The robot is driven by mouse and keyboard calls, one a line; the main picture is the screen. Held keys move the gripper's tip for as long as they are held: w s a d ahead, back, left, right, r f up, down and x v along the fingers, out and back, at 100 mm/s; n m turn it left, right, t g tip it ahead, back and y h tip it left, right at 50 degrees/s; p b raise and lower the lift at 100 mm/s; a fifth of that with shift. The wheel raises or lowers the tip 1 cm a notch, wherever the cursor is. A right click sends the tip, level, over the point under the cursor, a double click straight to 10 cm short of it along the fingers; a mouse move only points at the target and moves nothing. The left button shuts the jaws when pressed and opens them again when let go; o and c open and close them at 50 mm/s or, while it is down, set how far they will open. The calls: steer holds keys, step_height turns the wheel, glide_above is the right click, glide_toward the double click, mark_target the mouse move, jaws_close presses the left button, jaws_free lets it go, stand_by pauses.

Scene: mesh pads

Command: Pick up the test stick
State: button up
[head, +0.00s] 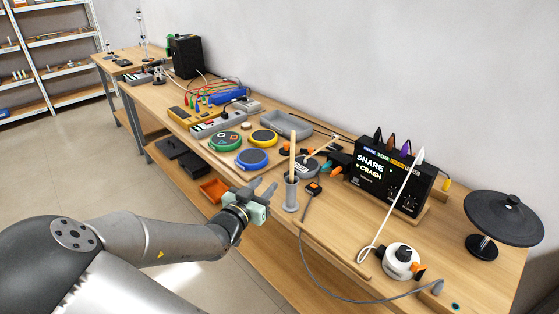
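A pale wooden stick (292,158), which looks like the test stick, stands upright in a grey cylindrical holder (291,196) near the front edge of the workbench. The stick's lower end is hidden inside the holder. My gripper (267,184) is just left of the holder, by the bench's front edge. Its fingers are spread apart and point toward the holder, with nothing visible between them. It looks apart from the stick, though the exact gap is hard to judge.
Behind the holder lies a round grey pad (306,168). Green (225,141), blue (252,158) and yellow (262,137) pads lie to the left. A black SNARE/CRASH box (388,178), a thin white rod (391,206) and a dark cymbal-like pad (503,215) stand right. A grey cable (313,262) droops along the front.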

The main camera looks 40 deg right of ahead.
glide_toward(291, 157)
steer(key=x, duration=0.4)
steer(key=shift+s+d+r+p, duration=0.1)
steer(key=shift+d+r+p, duration=0.15)
steer(key=shift+r+p, duration=0.15)
steer(key=shift+f+p+x, duration=0.2)
steer(key=shift+p+x, duration=0.25)
steer(key=shift+x, duration=1.15)
steer(key=shift+f+p+x, duration=0.25)
steer(key=shift+p+x, duration=0.15)
steer(key=shift+x, duration=1.2)
steer(key=shift+a, duration=0.15)
jaws_close()
